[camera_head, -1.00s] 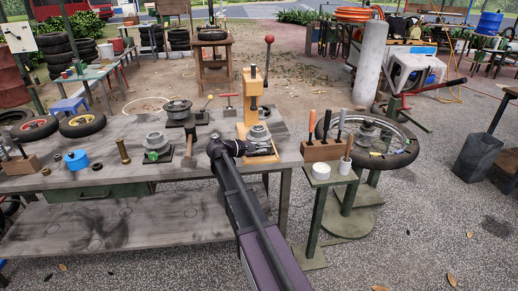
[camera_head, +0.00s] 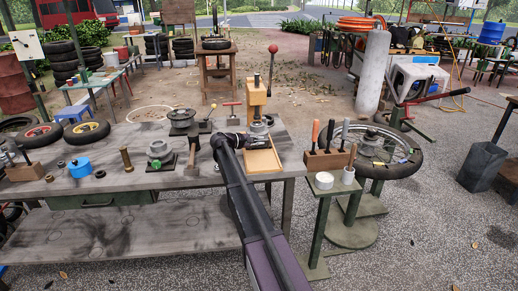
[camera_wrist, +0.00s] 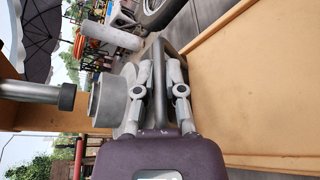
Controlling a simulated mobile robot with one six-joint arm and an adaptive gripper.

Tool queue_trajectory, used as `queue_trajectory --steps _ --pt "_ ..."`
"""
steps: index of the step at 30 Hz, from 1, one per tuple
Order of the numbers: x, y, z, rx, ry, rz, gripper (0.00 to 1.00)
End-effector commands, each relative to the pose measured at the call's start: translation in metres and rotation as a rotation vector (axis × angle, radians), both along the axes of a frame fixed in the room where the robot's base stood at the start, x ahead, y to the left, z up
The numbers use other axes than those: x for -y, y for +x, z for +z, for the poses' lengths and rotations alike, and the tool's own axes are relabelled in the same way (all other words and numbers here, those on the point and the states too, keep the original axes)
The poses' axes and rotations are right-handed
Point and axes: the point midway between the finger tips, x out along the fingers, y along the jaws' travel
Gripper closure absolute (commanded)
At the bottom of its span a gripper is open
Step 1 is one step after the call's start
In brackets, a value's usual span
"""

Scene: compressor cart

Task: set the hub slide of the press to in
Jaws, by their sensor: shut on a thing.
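The press (camera_head: 256,97) is a yellow-orange wooden frame with a red-knobbed lever, standing near the right end of the bench. My gripper (camera_head: 246,139) is at the front of its post. In the wrist view my gripper (camera_wrist: 160,82) is shut on the dark metal bar handle (camera_wrist: 159,52) of the hub slide. A grey round hub (camera_wrist: 107,102) sits just beyond the handle; it also shows in the head view (camera_head: 259,129), close to the post. The grey press ram (camera_wrist: 66,96) is near the hub. The slide plate is mostly hidden.
The bare front of the press's wooden base (camera_head: 262,161) lies in front of the hub. A tool block (camera_head: 326,160) with handles stands to the right.

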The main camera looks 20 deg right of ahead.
Motion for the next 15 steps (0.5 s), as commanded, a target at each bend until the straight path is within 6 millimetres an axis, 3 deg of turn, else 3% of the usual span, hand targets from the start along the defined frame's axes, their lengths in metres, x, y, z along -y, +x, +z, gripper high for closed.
queue_trajectory --steps 3,12,13,15 --pt "0.0037 0.0117 0.0011 -0.001 -0.004 0.0 1.0" --pt "0.0044 0.0142 0.0016 -0.001 -0.006 0.005 1.0" --pt "0.0044 0.0144 0.0017 -0.001 -0.006 0.005 0.81" --pt "0.0043 0.0146 0.0016 0.0 -0.005 0.005 0.6"
